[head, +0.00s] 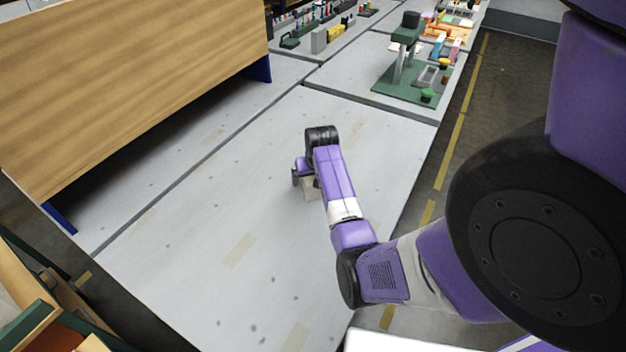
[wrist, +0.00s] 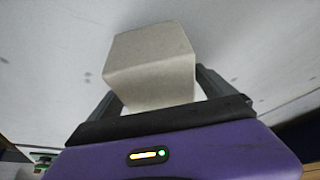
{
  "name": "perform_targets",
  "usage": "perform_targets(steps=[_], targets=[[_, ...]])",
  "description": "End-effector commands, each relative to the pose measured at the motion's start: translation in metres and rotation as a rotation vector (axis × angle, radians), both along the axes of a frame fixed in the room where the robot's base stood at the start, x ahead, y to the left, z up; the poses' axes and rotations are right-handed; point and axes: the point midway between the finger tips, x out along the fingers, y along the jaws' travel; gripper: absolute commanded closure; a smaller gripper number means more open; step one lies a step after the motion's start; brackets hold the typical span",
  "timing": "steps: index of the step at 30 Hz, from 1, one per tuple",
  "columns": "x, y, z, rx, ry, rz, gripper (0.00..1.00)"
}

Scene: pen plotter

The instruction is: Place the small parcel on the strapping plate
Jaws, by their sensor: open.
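The small parcel is a plain beige-grey box (wrist: 152,65). In the wrist view it stands between the two fingers of my gripper (wrist: 160,88), which is open around it. In the head view the parcel (head: 311,190) shows as a small pale patch under my gripper (head: 304,184), partly hidden by it, and seems to rest on the pale bench top. A green plate (head: 388,88) with a dark green upright machine on it stands at the back right; I cannot tell whether this is the strapping plate.
A wide wooden panel (head: 130,85) on blue feet stands at the left. The pale bench top (head: 215,235) around my gripper is clear. Small tools and parts (head: 320,38) stand at the far back. A floor with yellow tape (head: 450,150) lies to the right.

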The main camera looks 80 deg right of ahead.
Motion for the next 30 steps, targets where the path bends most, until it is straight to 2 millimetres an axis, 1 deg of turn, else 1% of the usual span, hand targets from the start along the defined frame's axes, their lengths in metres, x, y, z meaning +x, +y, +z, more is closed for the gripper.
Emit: perform_targets(steps=[11, 12, 14, 15, 17, 18, 20, 21, 24, 25, 26, 30], targets=[[-0.0001, 0.0, -0.0019, 0.0, 0.0, 0.0, 0.06], [-0.0001, 0.0, -0.0019, 0.0, 0.0, 0.0, 0.1], [-0.0001, 0.0, -0.0019, 0.0, 0.0, 0.0, 0.22], [-0.0001, 0.0, -0.0019, 0.0, 0.0, 0.0, 0.3], [-0.0001, 0.0001, -0.0018, 0.0, 0.0, 0.0, 0.42], [-0.0001, 0.0001, -0.0018, 0.0, 0.0, 0.0, 0.5], [-0.0001, 0.0001, -0.0018, 0.0, 0.0, 0.0, 0.61], [-0.0001, 0.0001, -0.0018, 0.0, 0.0, 0.0, 0.69], [-0.0001, 0.0001, -0.0018, 0.0, 0.0, 0.0, 0.88], [0.0002, -0.0004, -0.001, -0.001, 0.0, 0.0, 0.88], [0.0002, -0.0004, -0.001, -0.001, 0.0, 0.0, 0.97], [0.0002, -0.0004, -0.0009, -0.001, 0.0, 0.0, 0.97]])
